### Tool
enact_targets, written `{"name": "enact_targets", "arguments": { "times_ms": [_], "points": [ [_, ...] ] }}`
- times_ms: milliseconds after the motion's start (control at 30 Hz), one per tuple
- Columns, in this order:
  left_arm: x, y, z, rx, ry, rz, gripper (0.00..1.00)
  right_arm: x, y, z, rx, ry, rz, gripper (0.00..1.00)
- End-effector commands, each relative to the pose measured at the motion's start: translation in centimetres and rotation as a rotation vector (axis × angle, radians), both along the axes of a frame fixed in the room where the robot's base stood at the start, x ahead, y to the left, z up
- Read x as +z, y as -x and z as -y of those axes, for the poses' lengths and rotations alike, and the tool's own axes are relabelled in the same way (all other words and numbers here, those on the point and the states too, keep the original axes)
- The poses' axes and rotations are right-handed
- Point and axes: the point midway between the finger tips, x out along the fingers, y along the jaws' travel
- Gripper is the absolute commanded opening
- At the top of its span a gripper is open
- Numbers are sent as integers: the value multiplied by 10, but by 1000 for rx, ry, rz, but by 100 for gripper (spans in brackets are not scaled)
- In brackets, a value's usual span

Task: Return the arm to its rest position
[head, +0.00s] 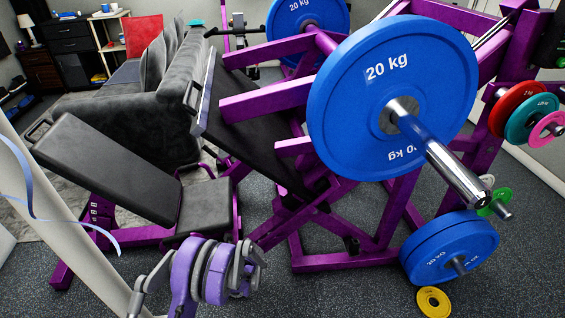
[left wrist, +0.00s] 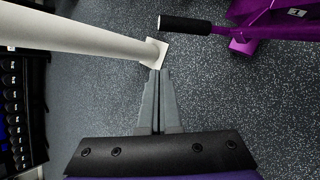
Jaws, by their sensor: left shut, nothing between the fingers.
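My left arm (head: 212,272), purple and grey, is folded at the bottom of the head view, in front of the purple weight bench. I cannot make out its fingertips there. In the left wrist view my left gripper (left wrist: 159,73) points away from the camera, its two grey fingers shut together with nothing between them. The fingertips appear close to the foot of a white post (left wrist: 95,34) in that picture; I cannot tell the gap. My right gripper is not in view.
A bench with a black pad (head: 112,168) stands at the left. A purple machine carries a blue 20 kg plate (head: 350,95). More blue plates (head: 425,250) hang low at right; a yellow disc (head: 433,301) is near the floor. A black handle (left wrist: 185,24) shows near the post.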

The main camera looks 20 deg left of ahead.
Motion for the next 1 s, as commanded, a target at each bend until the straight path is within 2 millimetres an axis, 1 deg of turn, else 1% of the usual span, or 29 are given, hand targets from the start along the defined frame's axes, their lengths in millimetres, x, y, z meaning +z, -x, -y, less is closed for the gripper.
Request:
{"name": "enact_targets", "arguments": {
  "times_ms": [100, 167, 267, 367, 400, 533, 600, 667, 800, 867, 1000],
  "points": [
    [1, 0, 0, 2, 1, 4, 0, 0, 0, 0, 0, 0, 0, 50],
    [6, -1, 3, 14, 3, 21, 0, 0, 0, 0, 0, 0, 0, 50],
    [24, -4, 15, 65, 16, 94, 0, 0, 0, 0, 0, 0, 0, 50],
    [54, -5, 36, 166, 45, 226, 0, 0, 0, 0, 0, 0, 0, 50],
    [68, -5, 47, 219, 62, 286, 0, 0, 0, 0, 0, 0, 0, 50],
    [112, 3, 82, 408, 124, 483, 0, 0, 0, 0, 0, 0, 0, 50],
    [133, 11, 100, 519, 163, 579, 0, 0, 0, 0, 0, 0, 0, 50],
    [149, 19, 117, 618, 198, 657, 0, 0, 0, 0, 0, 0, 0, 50],
    [183, 44, 153, 865, 285, 817, 0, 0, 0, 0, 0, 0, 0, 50],
    [195, 57, 168, 979, 324, 877, 0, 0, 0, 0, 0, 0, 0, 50],
    [217, 91, 202, 1258, 413, 988, 0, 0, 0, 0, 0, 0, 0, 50]
  ]
}}
